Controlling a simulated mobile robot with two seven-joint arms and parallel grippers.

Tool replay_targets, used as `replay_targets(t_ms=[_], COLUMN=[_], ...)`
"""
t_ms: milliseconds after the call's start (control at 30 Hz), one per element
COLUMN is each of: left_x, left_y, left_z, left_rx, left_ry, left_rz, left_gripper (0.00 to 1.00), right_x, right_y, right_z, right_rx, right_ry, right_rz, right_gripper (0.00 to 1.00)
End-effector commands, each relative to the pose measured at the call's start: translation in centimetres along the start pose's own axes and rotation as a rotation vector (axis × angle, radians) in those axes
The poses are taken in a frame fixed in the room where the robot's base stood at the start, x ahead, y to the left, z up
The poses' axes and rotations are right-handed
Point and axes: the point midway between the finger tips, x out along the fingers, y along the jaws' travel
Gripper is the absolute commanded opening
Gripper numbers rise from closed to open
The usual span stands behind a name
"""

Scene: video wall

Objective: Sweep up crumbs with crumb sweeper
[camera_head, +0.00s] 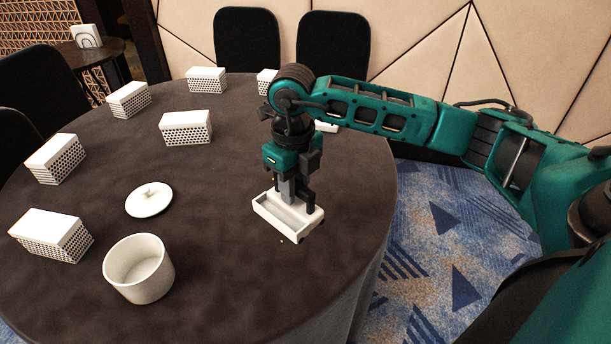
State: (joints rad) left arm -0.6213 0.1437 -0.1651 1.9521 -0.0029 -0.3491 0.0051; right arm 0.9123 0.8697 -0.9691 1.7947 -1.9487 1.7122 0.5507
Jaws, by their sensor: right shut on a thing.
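My right gripper (295,199) points down over the right part of the round dark table (215,245). It is shut on the crumb sweeper (275,226), a small white open-topped tray-like box. The sweeper is at or just above the tabletop near its right edge; I cannot tell if it touches. A tiny orange-brown crumb (281,241) lies just in front of the sweeper. Any crumbs behind or under the sweeper are hidden. My left gripper is not in view.
A white pot (139,270) stands open at the front left, its lid (149,200) lying behind it. Several white perforated boxes (186,128) stand around the left and back of the table. Black chairs (247,40) stand behind. The table's middle is clear.

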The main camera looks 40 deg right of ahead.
Motion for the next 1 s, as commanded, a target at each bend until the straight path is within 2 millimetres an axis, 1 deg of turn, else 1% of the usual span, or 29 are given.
replay_targets(t_ms=[33, 100, 300, 400, 500, 600, 733, 1000], left_x=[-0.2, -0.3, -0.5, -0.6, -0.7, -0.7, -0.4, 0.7], left_y=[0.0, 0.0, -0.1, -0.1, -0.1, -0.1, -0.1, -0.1], left_z=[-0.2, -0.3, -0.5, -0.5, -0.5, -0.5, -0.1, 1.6], left_rx=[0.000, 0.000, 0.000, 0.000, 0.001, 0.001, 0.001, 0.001], left_ry=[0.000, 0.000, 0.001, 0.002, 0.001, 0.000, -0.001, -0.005], left_rz=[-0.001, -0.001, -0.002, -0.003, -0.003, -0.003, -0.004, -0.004], left_gripper=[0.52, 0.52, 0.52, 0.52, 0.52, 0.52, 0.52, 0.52], right_x=[-0.1, 0.0, 0.1, 0.2, 0.2, 0.3, 0.8, 3.1], right_y=[-0.3, -0.8, -1.9, -2.3, -2.6, -2.7, -2.8, -2.8], right_z=[-0.1, -0.1, -0.1, -0.2, -0.2, -0.2, -0.2, -0.3], right_rx=[0.108, 0.271, 0.700, 0.862, 0.975, 1.039, 1.066, 1.064], right_ry=[0.001, 0.001, 0.000, -0.002, -0.003, -0.004, -0.004, -0.003], right_rz=[-0.001, -0.002, -0.005, -0.007, -0.008, -0.009, -0.010, -0.010], right_gripper=[0.00, 0.00, 0.00, 0.00, 0.00, 0.00, 0.00, 0.00])
